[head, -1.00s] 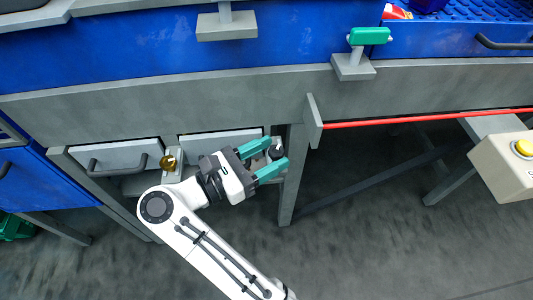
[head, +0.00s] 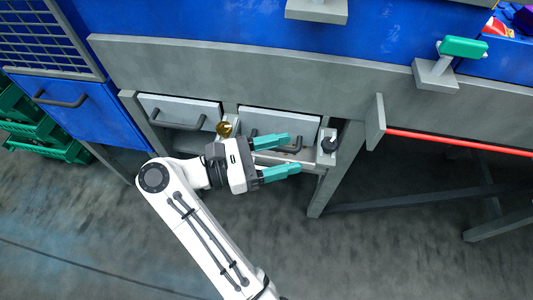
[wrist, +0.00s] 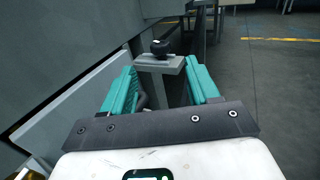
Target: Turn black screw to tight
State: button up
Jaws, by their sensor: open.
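The black screw (head: 328,144) is a small dark knob on a grey bracket (head: 325,158) at the right end of the drawer row, in the head view. In the wrist view the black screw (wrist: 160,47) sits on top of its grey bracket (wrist: 160,64), ahead of the fingers. My gripper (head: 286,157) has teal fingers, open and empty, to the left of the screw and apart from it. In the wrist view my gripper (wrist: 163,82) has the bracket showing between its spread fingers. Any mark of the screw's turn is too small to tell.
A gold knob (head: 224,129) stands on another bracket left of my gripper. Two light drawers with dark handles (head: 180,110) lie under the grey beam. A table leg (head: 337,168) stands close right of the screw. A red bar (head: 450,142) runs farther right. Open floor lies in front.

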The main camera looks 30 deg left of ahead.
jog(key=shift+v, duration=1.5)
